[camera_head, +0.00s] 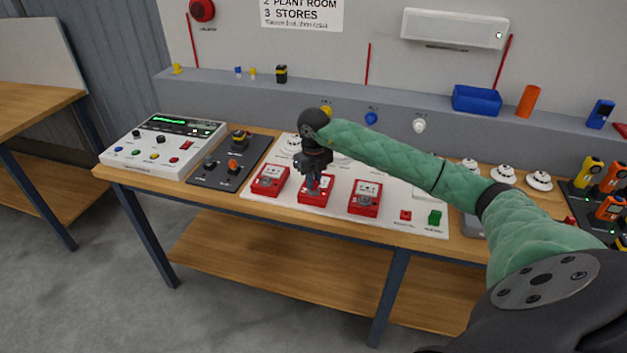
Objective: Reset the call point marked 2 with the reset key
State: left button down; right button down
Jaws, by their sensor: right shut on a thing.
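Three red call points stand in a row on a white board (395,222) on the bench: a left one (268,182), a middle one (318,198) and a right one (364,198). Their number marks are too small to read. My right gripper (313,186) points down at the middle call point, its fingertips at the front face and covering part of it. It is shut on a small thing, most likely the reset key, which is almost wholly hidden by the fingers. I cannot tell whether it sits in the keyhole. My left gripper is not in view.
A control panel (162,145) and a dark switch plate (229,162) stand left. Red and green buttons (435,217) are right of the call points. White detectors (503,174) stand behind my right arm. A blue bin (477,99) and orange cylinder (528,101) are on the back ledge.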

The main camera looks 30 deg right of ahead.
jog(key=shift+m, duration=0.8)
jog(key=shift+m, duration=1.1)
jog(key=shift+m, duration=1.2)
jog(key=shift+n+b, duration=1.15)
jog(key=shift+n, duration=0.05)
